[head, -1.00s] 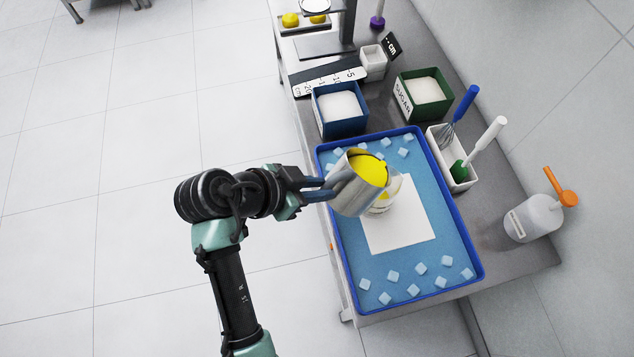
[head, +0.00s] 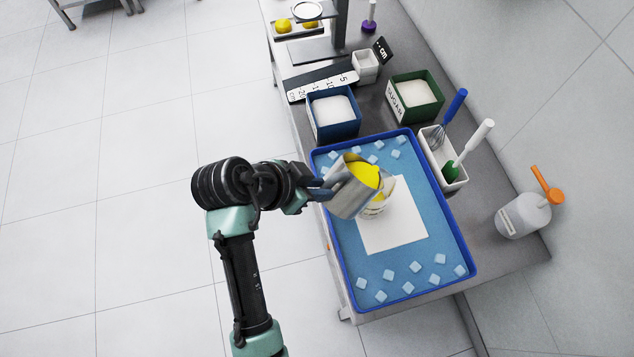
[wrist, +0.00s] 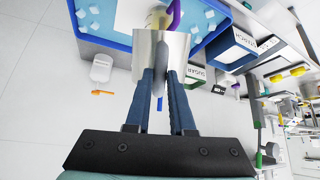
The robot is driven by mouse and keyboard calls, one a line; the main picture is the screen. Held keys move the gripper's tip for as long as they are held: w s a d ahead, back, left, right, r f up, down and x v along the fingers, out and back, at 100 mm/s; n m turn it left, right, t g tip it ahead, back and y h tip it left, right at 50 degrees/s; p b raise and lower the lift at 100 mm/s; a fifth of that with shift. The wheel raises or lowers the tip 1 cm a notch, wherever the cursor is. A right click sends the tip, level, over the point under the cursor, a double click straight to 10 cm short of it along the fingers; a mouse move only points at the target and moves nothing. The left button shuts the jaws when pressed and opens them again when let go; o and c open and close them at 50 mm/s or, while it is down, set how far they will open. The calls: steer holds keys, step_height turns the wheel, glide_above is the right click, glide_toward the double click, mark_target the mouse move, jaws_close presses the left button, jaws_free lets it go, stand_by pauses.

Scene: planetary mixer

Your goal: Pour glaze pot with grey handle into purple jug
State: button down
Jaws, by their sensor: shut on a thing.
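The glaze pot (head: 347,195) is a metal cylinder with yellow glaze (head: 366,174) at its mouth. It is tilted to the right, over the jug (head: 377,209). The jug stands on a white square on the blue tray and is partly hidden by the pot; yellow shows in it. Its purple handle (wrist: 174,14) shows in the wrist view behind the pot (wrist: 178,50). My gripper (head: 322,188) is shut on the pot's grey handle (wrist: 159,72), left of the jug. I cannot see clearly whether a stream falls.
The blue-rimmed tray (head: 462,240) holds several pale cubes.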

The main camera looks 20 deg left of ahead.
mark_target(334, 177)
steer(key=shift+w+r, duration=0.1)
steer(key=shift+r, duration=0.1)
steer(key=shift+w+d+r+p, duration=0.2)
steer(key=shift+r+p, duration=0.05)
steer(key=shift+p, duration=0.55)
steer(key=shift+w+d+r+g+y+p, duration=0.1)
steer(key=shift+w+d+g+y+p, duration=0.15)
steer(key=shift+g+y+p, duration=0.2)
steer(key=shift+a, duration=0.1)
steer(key=shift+w+d+r+g+p, duration=0.25)
steer(key=shift+w+r+p, duration=0.1)
steer(key=shift+p, duration=0.3)
steer(key=shift+w+d+g+y+p, duration=0.15)
steer(key=shift+w+g+y+p, duration=0.15)
steer(key=shift+p, duration=0.1)
